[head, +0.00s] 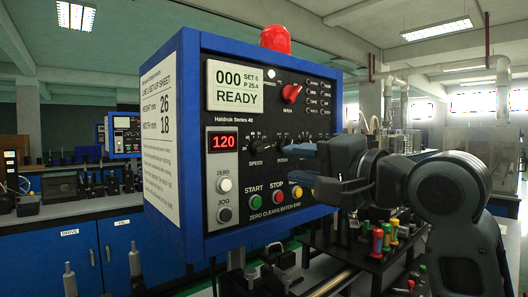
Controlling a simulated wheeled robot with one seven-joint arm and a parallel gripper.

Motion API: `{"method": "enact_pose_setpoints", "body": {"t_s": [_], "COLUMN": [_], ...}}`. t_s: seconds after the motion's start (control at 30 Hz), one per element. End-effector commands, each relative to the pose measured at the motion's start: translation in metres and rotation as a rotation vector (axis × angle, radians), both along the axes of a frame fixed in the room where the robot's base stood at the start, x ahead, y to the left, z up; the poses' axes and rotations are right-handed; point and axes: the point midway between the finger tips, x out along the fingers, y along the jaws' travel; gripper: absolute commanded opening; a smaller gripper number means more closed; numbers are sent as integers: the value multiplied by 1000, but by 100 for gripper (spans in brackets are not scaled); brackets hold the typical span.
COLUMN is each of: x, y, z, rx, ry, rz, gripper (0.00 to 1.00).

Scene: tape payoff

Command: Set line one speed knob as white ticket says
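A blue-sided control box (190,150) with a black front panel stands in the middle. Its knob marked SPEED (257,146) sits on the panel's lower middle, left of another dark knob (281,147). No other white ticket is clear. My gripper (308,170) is at the panel's right, right of the SPEED knob, its fingers apart and seemingly empty.
The panel also has a red switch (291,93), a green START button (254,202), and a red STOP button (277,197). A red dome lamp (275,39) tops the box. A rack of coloured-handled tools (378,240) stands below my arm. Blue cabinets (72,258) stand at left.

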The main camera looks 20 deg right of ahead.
Motion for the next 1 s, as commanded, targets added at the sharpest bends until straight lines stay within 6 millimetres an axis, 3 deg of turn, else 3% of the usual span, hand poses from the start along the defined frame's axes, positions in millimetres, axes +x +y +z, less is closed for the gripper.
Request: {"method": "enact_pose_setpoints", "body": {"t_s": [0.2,0.7,1.0], "x": [1,63,74], "y": [-1,20,23], "z": [19,20,19], "rx": [-7,-7,-6], "ry": [15,18,15], "rz": [8,9,7], "gripper": [38,38,38]}}
